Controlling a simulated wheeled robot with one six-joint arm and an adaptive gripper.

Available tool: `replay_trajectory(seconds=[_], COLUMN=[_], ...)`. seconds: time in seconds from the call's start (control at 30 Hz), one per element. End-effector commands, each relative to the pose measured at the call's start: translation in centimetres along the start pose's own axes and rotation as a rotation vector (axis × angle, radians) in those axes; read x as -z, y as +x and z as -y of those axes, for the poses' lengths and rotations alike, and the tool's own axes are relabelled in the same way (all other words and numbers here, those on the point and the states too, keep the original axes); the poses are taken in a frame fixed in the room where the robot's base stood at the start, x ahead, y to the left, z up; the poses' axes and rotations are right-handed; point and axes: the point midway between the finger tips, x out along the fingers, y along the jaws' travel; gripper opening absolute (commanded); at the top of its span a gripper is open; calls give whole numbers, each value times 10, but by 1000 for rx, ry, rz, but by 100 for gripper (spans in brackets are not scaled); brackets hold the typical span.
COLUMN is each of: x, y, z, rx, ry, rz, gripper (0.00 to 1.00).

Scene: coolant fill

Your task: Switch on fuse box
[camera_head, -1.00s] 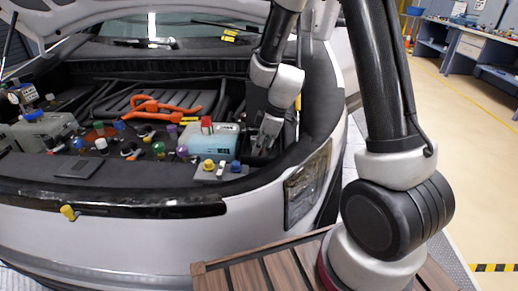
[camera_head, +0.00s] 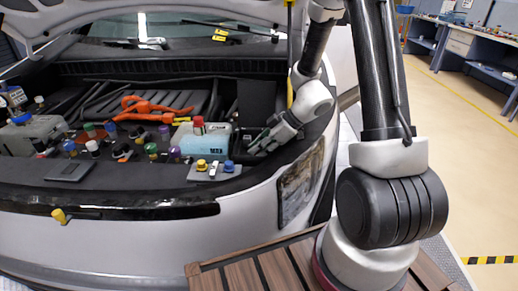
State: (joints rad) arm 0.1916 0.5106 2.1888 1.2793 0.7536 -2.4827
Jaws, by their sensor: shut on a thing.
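A black box with a raised black panel (camera_head: 256,100), which looks like the fuse box with its lid up, sits at the right side of the engine bay. My gripper (camera_head: 262,147) is low at the front of this box, tilted and reaching in from the right. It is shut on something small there. The fingers hide what they hold, so I cannot tell whether it is a switch or another part of the box. The switch position is not visible.
A light blue reservoir (camera_head: 202,141) with a red cap stands just left of my gripper. Orange cables (camera_head: 147,108) and several coloured caps fill the bay further left. The car's front edge and headlight (camera_head: 300,186) lie below my arm.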

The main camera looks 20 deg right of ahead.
Motion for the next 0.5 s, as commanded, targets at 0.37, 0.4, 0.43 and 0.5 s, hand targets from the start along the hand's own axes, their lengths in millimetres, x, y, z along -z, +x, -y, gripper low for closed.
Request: replay_trajectory(seconds=[0.37,0.4,0.43,0.5], x=[-1,-1,-1,-1], y=[0,0,0,0], z=[0,0,0,0], rx=[-1,-1,0,0], ry=[0,0,0,0], rz=[4,4,4,3], gripper=[38,38,38,38])
